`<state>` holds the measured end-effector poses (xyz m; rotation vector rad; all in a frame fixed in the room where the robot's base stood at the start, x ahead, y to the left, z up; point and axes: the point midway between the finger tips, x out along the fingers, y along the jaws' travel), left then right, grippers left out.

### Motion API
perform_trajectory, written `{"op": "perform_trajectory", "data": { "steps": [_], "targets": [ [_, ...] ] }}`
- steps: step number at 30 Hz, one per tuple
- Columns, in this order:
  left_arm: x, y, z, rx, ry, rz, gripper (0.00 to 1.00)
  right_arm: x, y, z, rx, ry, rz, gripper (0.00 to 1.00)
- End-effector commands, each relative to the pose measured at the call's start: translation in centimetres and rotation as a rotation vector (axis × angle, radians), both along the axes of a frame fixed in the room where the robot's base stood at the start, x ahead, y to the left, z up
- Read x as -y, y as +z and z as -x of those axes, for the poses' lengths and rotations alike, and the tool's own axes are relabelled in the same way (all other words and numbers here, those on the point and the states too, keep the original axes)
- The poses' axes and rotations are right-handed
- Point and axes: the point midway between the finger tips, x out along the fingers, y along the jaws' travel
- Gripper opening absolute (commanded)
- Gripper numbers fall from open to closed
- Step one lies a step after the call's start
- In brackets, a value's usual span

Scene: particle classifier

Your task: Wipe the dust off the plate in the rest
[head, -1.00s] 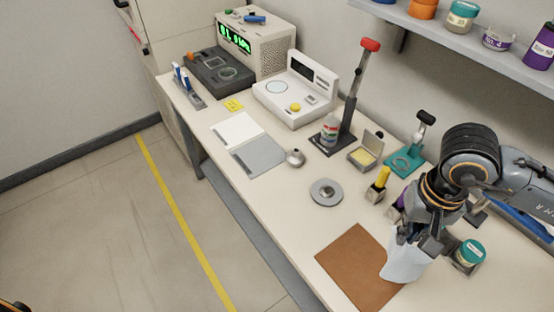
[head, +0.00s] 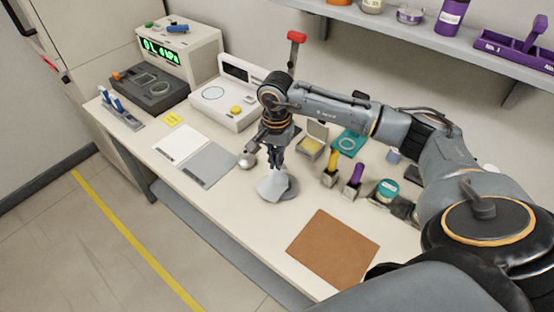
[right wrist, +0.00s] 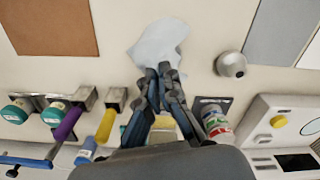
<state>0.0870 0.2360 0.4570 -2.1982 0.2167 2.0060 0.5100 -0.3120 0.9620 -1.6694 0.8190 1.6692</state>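My right gripper (head: 275,163) is shut on a pale, whitish cloth (head: 269,186), which hangs below its fingers. In the right wrist view the fingers (right wrist: 163,72) are close together, with the cloth (right wrist: 160,42) spread beyond their tips. I cannot tell whether cloth and plate touch, or see dust. The plate is hidden in the right wrist view. My left gripper is out of view.
A small metal vessel (head: 246,160) stands just left of the cloth. A brown mat (head: 333,248) lies to the front right. Yellow and purple handled tools (head: 354,181) stand on the right. Grey and white sheets (head: 208,165) lie left. A red-topped stand (head: 296,38) rises behind.

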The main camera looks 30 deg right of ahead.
Motion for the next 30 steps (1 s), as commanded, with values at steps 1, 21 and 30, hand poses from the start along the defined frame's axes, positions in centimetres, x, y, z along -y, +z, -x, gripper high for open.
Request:
{"op": "perform_trajectory", "data": {
  "steps": [1, 21, 30],
  "targets": [
    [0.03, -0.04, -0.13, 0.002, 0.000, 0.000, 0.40, 0.54, -0.48, -0.14, -0.004, -0.027, 0.002, 0.00],
    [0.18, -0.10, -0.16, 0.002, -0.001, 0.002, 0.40, 1.15, -0.83, -0.35, -0.004, -0.057, 0.005, 0.73],
    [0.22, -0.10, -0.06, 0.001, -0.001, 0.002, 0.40, 1.15, -0.83, -0.35, -0.004, -0.057, 0.005, 0.75]
  ]
}}
